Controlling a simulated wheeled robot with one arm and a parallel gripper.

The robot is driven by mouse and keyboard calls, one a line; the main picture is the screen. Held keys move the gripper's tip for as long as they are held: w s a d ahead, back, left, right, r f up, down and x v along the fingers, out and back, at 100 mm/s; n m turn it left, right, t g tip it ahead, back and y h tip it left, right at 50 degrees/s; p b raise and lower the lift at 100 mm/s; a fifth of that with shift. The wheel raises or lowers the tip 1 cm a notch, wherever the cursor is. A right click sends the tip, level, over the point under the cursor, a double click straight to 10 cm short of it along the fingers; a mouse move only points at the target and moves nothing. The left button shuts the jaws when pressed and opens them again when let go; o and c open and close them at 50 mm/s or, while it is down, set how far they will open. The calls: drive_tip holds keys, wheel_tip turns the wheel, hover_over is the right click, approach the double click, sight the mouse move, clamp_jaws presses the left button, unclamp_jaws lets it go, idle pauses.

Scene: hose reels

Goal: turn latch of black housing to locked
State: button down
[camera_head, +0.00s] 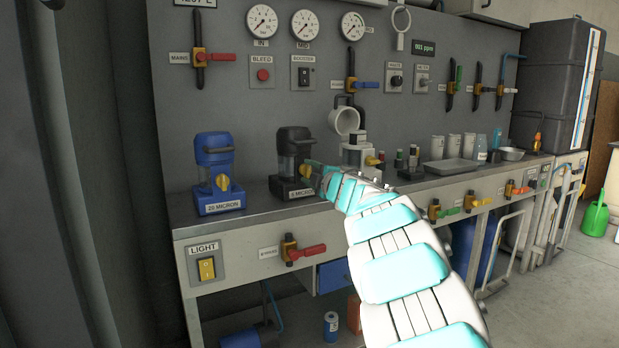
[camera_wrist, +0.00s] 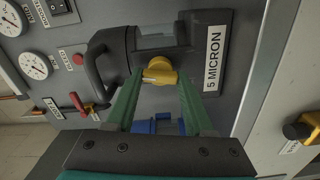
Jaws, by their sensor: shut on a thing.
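The black housing (camera_head: 293,150) stands on the bench, with a "5 MICRON" label on its base. It also shows sideways in the wrist view (camera_wrist: 190,30). Its yellow latch (camera_wrist: 160,71) is on the front of the housing, between my two green fingers. In the head view the latch (camera_head: 305,170) is small and partly hidden by my gripper. My gripper (camera_wrist: 159,78) is shut on the latch, with its fingertips on either side of it. I cannot tell from these views whether the latch is locked.
A blue housing (camera_head: 215,160) with its own yellow latch and a "20 MICRON" label stands to the left. A grey cup (camera_head: 344,121) hangs behind. Bottles, a tray (camera_head: 450,167) and pale cups stand to the right. A red-handled valve (camera_head: 305,252) is on the bench front.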

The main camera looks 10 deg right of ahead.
drive_tip(key=shift+f+n+b, duration=0.15)
drive_tip(key=shift+n+b, duration=0.25)
drive_tip(key=shift+n, duration=0.8)
drive_tip(key=shift+c, duration=1.4)
unclamp_jaws()
drive_tip(key=b+v, duration=0.1)
drive_tip(key=v, duration=0.6)
drive_tip(key=shift+s, duration=0.4)
